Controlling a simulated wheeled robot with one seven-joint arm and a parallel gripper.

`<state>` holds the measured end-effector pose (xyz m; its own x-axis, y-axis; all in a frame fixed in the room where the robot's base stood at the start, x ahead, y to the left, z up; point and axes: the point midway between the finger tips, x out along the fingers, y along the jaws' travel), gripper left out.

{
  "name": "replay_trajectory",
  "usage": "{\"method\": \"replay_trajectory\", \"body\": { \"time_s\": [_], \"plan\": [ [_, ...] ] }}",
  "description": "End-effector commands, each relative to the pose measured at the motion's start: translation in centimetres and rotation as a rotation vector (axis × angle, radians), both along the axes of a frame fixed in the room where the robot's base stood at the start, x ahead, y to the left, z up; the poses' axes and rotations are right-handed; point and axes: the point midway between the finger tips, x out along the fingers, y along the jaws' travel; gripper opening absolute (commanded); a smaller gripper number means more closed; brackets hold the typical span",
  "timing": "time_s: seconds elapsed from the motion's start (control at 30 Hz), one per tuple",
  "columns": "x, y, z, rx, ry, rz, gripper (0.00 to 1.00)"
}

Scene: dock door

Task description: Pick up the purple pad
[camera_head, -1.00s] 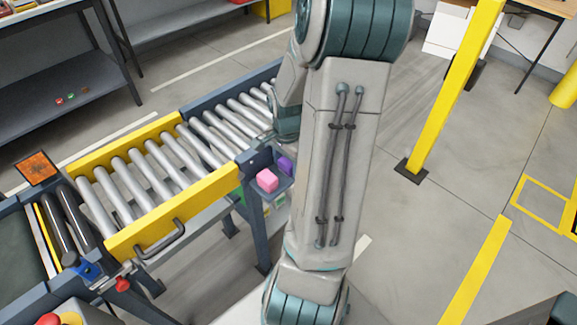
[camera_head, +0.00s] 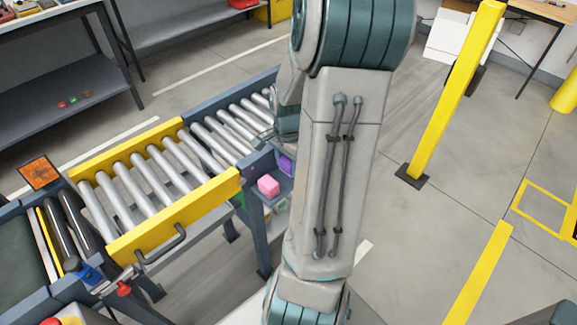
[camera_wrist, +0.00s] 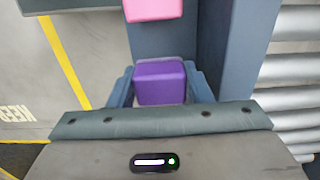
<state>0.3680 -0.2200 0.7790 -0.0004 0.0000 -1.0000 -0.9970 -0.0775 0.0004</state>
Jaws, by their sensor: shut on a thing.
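The purple pad (camera_wrist: 160,83) is a small purple block in the middle of the wrist view. My gripper (camera_wrist: 160,88) has a finger on each side of it and is shut on it. In the head view the purple pad (camera_head: 286,165) shows only in part, beside my arm, which hides the gripper there. I cannot tell whether the pad still touches the shelf under it.
A pink block (camera_head: 268,186) sits close to the purple pad on a small grey shelf beside the roller conveyor (camera_head: 150,180). The conveyor's rollers run close along the right of the wrist view. A yellow post (camera_head: 455,95) stands to the right.

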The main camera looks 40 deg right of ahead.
Motion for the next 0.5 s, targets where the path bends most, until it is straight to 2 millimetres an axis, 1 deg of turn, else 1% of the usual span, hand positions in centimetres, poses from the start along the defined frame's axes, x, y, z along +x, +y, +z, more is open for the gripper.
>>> {"method": "replay_trajectory", "body": {
  "time_s": [0.03,0.07,0.3,0.5],
  "plan": [
    [0.1,0.0,1.2,-0.005,-0.002,0.001,0.23],
    [0.1,0.0,1.9,-0.005,-0.003,0.001,0.23],
    [-4.4,-3.2,4.9,-0.003,-0.001,-0.006,0.23],
    [-7.5,-5.5,7.1,-0.002,-0.002,-0.004,0.23]
  ]
}}
